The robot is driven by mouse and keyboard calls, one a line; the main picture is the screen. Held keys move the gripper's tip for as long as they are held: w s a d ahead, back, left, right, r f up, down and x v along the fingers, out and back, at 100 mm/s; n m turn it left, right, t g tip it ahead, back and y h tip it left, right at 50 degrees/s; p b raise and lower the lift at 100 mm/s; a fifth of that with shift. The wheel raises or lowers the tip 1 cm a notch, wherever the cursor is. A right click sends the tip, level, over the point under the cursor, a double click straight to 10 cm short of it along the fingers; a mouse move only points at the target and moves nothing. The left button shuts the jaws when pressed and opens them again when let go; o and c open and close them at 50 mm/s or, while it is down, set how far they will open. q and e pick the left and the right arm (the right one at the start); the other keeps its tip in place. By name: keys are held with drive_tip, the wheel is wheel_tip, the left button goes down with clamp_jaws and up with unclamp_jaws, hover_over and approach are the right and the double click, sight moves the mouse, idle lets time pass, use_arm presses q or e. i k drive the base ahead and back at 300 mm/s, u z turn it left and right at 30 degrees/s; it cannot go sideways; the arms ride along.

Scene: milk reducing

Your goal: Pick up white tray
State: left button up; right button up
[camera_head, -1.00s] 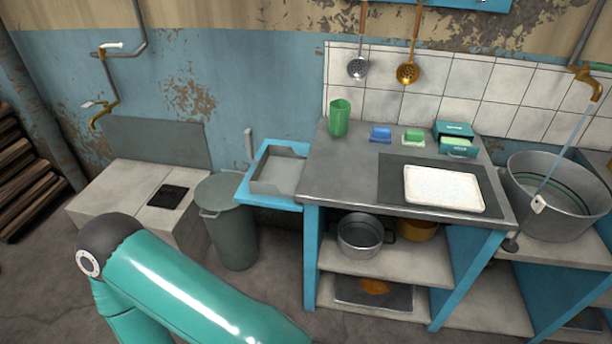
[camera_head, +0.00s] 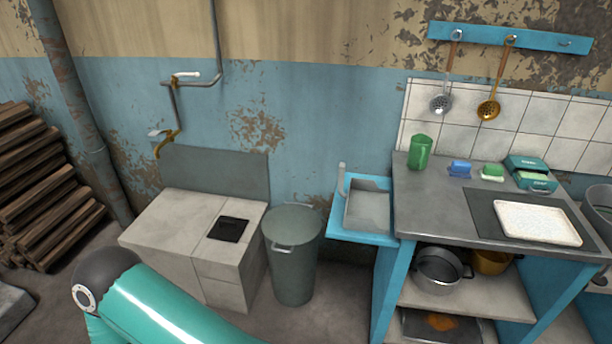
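The white tray (camera_head: 538,222) lies flat on a dark mat (camera_head: 484,208) on the grey countertop at the right. It has a raised rim and looks empty. A teal link of my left arm shows at the lower left, well apart from the tray. Neither of my grippers is in view.
A green cup (camera_head: 420,152), a blue sponge (camera_head: 460,168), a green sponge (camera_head: 492,172) and teal boxes (camera_head: 530,172) stand behind the tray. Ladles hang above. A grey bin (camera_head: 292,256) stands left of the blue side shelf (camera_head: 362,237). Pots sit below the counter (camera_head: 436,190).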

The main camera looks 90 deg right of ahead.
sight(521, 221)
drive_tip(key=u, duration=0.55)
drive_tip(key=i, duration=0.2)
drive_tip(key=z, duration=2.75)
drive_tip(key=i, duration=0.15)
drive_tip(key=z, duration=1.45)
drive_tip(key=i, duration=0.2)
drive_tip(key=z, duration=1.3)
drive_tip(key=k, duration=0.4)
drive_tip(key=z, duration=0.45)
drive_tip(key=i, duration=1.5)
drive_tip(key=u, duration=0.55)
